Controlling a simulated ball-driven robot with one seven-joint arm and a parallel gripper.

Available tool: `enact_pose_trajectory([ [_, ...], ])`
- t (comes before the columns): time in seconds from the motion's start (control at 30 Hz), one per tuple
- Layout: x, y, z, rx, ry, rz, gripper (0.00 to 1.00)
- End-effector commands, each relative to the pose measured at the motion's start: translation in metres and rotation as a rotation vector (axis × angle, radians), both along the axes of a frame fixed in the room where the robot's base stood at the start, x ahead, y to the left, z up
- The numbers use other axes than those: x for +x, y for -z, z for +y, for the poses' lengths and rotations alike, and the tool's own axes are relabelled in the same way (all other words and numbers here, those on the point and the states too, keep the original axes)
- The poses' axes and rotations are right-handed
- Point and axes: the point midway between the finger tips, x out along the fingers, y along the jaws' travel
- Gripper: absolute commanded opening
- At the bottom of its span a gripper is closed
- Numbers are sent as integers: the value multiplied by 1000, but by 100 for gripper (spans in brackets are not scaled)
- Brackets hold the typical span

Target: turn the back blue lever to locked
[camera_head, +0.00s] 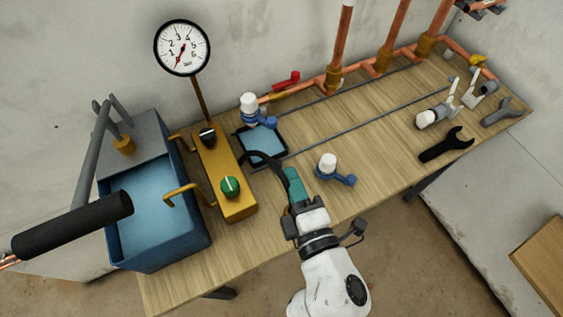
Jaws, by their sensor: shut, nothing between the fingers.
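The back blue lever (264,121) sits behind the small blue tray, under a white cap (248,101). Its handle points to the right and slightly toward the front. A second, front blue lever (343,178) with a white cap (327,161) stands to the right of my gripper, its handle also to the right. My gripper (247,156) reaches in from the bottom with a teal body, and its thin dark fingers bend left over the tray. It is shut and empty, in front of the back lever and apart from it. No locked marking is legible.
The small tray (263,154) lies beside a yellow block (240,208) with black and green knobs. A blue tank (184,230) with a black-gripped pump handle (78,225) stands left. Copper pipes (336,45) and a red lever (287,79) line the back. Wrenches (449,149) lie right.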

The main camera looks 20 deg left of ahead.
Motion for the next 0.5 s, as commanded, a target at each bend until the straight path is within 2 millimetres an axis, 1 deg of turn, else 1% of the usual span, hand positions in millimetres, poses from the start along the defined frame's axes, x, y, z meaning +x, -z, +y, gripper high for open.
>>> enact_pose_trajectory([
  [0.1,-10,1,-10,-1,1,1,0],
  [0.2,-14,0,-14,-1,0,1,0],
  [0.4,-18,-10,-11,-7,-69,-1,0],
  [0.5,-20,-10,-10,-6,-120,0,0],
])
